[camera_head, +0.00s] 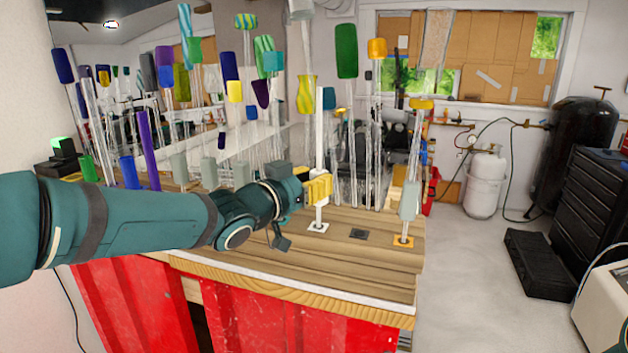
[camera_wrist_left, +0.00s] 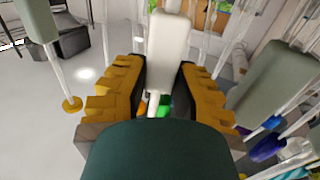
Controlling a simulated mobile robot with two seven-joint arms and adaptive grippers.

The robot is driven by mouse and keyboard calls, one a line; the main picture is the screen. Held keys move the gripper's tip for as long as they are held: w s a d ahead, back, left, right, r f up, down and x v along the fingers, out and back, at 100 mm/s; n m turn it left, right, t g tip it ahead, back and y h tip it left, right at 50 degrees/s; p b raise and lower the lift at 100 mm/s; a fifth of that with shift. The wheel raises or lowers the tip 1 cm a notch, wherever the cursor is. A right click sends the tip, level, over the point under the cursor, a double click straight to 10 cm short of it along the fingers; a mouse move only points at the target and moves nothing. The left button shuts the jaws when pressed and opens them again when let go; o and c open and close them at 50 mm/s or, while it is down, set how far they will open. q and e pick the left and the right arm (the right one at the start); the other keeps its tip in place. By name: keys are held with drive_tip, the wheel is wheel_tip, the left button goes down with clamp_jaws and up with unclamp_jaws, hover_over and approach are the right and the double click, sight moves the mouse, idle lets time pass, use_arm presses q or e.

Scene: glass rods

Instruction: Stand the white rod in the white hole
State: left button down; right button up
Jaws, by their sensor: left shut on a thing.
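The white rod (camera_head: 320,130) stands about upright in the head view. My left gripper (camera_head: 318,188) is shut on it from the left, its yellow fingers around the lower part of the rod. The rod's lower end is over the white square plate with the white hole (camera_head: 318,227); I cannot tell whether the tip is in the hole. In the left wrist view, the rod's pale block (camera_wrist_left: 168,50) shows between the yellow fingers (camera_wrist_left: 158,92). My right gripper is not in view.
A dark plate (camera_head: 358,234) lies bare between the two. Many clear rods with coloured ends crowd behind and left. The wooden bench front (camera_head: 300,265) is clear.

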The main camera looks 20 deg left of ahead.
use_arm(q)
drive_tip(key=c, duration=0.8)
unclamp_jaws()
drive_tip(key=v, duration=1.2)
drive_tip(key=shift+s+f, duration=0.1)
